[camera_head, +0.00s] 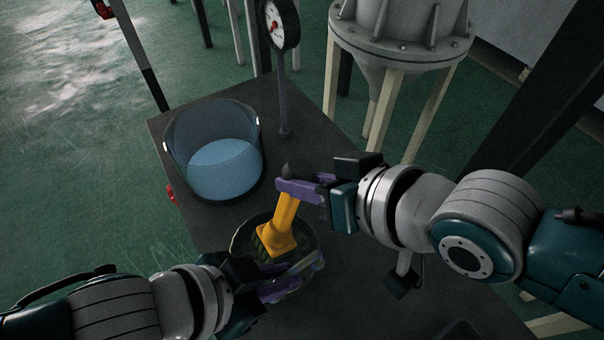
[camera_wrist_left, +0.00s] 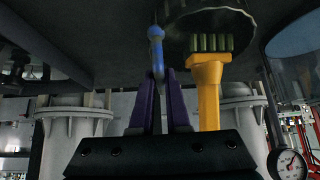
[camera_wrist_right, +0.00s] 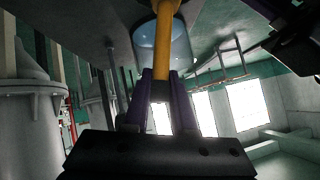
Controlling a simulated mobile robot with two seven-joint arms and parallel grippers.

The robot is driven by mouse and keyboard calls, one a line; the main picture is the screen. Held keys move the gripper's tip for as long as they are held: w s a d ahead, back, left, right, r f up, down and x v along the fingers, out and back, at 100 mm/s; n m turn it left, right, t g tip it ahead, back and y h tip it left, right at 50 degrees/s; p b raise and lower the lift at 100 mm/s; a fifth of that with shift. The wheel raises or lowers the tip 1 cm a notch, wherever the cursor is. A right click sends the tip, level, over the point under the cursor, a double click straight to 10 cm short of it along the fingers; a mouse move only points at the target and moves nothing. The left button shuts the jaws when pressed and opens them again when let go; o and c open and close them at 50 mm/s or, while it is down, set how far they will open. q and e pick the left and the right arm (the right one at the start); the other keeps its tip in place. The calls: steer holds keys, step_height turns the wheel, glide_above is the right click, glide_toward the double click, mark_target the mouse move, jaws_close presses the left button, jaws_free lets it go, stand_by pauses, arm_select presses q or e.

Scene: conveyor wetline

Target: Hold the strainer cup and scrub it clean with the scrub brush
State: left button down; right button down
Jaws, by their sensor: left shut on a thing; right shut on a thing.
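The strainer cup (camera_head: 240,236) is a dark round bowl held over the dark table. It also shows in the left wrist view (camera_wrist_left: 180,45). My left gripper (camera_head: 292,272) is shut on its blue handle (camera_wrist_left: 156,36). The scrub brush (camera_head: 284,222) is yellow with green bristles (camera_wrist_left: 212,43). My right gripper (camera_head: 303,190) is shut on its handle above the cup, which also shows in the right wrist view (camera_wrist_right: 163,30). The brush head is at the cup's opening with its bristles toward the inside. I cannot tell whether they touch the cup.
A clear round tub (camera_head: 215,125) of bluish water stands on the dark table (camera_head: 340,290) behind the cup. A dial gauge (camera_head: 282,24) on a post stands at the far edge. A grey hopper (camera_head: 395,40) on legs stands beyond it. A red part (camera_head: 171,192) is on the table's left edge.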

steer(key=shift+f, duration=0.85)
steer(key=shift+s, duration=0.1)
